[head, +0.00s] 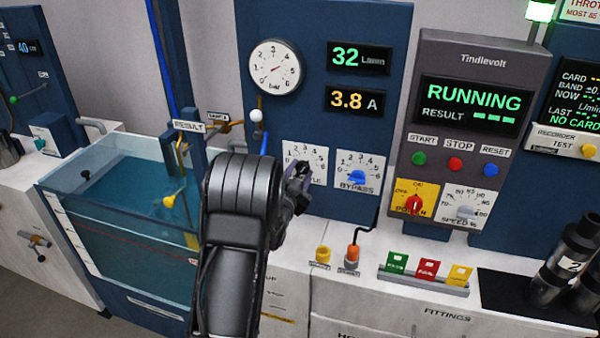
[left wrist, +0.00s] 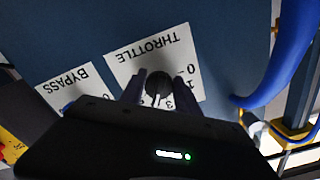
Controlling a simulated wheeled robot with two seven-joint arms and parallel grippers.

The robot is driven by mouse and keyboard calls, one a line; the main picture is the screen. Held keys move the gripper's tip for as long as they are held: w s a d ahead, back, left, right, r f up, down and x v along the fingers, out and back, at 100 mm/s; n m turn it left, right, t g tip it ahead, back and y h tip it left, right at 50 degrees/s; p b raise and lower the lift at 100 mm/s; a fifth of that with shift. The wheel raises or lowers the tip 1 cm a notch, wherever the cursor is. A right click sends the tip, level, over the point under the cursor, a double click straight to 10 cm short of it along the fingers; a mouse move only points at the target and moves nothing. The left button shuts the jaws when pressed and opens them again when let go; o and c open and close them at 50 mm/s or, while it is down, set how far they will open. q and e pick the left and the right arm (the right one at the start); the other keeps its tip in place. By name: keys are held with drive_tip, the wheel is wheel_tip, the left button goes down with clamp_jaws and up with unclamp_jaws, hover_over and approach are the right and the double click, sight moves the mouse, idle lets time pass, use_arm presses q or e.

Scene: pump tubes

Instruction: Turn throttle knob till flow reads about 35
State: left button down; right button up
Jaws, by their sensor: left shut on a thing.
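The throttle knob (left wrist: 159,86) is dark and sits on its white scale plate (left wrist: 125,64) marked THROTTLE in the left wrist view. In the head view this plate (head: 318,158) is partly covered by my left arm. My left gripper (left wrist: 155,90) is shut on the knob, one finger on each side; it also shows in the head view (head: 302,178). The green flow display (head: 358,58) reads 32 L/min. The amber display (head: 358,100) below it reads 3.8 A. I do not see my right gripper.
The blue bypass knob (head: 357,177) is close to the right. A round bar gauge (head: 275,68) is above. The controller screen (head: 472,105) says RUNNING. A glass water tank (head: 110,190) stands at the left. A blue hose (left wrist: 285,60) runs beside the throttle plate.

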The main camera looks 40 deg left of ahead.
use_arm(q)
drive_tip(key=shift+f+m+b, duration=0.2)
drive_tip(key=shift+m+b, duration=0.2)
drive_tip(key=shift+b, duration=0.45)
drive_tip(key=shift+r, duration=0.15)
drive_tip(key=c, duration=0.9)
unclamp_jaws()
drive_tip(key=shift+s+d, duration=0.1)
drive_tip(key=shift+s, duration=0.4)
drive_tip(key=b+v, duration=0.2)
drive_tip(key=v, duration=0.4)
drive_tip(key=shift+s+d, duration=0.25)
drive_tip(key=shift+s, duration=0.1)
